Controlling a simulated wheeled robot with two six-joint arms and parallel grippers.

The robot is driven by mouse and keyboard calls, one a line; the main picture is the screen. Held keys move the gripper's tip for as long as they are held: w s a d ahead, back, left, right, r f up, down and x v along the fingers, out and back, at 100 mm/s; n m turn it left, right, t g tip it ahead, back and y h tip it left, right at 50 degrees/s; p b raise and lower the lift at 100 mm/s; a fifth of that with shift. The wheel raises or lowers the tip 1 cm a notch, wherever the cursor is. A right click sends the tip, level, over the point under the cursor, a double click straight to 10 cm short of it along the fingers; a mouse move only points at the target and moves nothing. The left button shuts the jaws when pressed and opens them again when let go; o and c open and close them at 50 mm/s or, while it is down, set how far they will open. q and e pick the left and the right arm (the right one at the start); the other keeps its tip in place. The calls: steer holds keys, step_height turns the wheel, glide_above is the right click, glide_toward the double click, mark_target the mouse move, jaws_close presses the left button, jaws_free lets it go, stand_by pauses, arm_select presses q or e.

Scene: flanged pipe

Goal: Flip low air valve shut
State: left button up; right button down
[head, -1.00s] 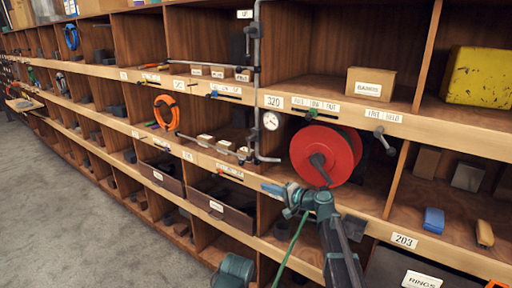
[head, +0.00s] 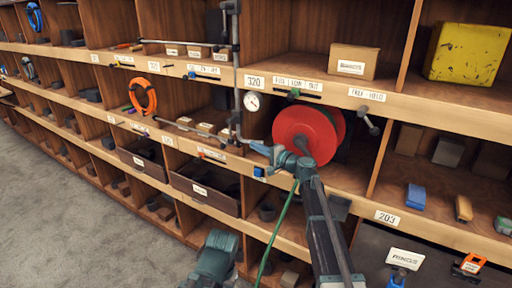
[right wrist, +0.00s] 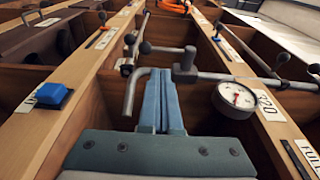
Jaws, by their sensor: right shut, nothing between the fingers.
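The low air valve shows on the grey pipe (head: 237,100), around a dark fitting and small lever (head: 235,119) near the pipe's bottom bend. In the right wrist view the grey pipe (right wrist: 131,98) bends just past my fingertips, with a dark fitting (right wrist: 184,66) and black lever knobs (right wrist: 129,39) close by. My right gripper (head: 259,148) is shut and empty, with its tips close to the pipe's lower end. In the right wrist view the shut blue fingers (right wrist: 160,74) lie beside the pipe; whether they touch it I cannot tell.
A pressure gauge (head: 252,102) is on the pipe; it also shows in the right wrist view (right wrist: 236,99). A red reel (head: 304,136) stands right behind my arm. Shelf edges, a cardboard box (head: 354,61) and an orange coil (head: 143,96) surround the area. Grey floor lies open at left.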

steer(key=x, duration=1)
steer(key=shift+w+a, duration=0.2)
steer(key=shift+w, duration=0.05)
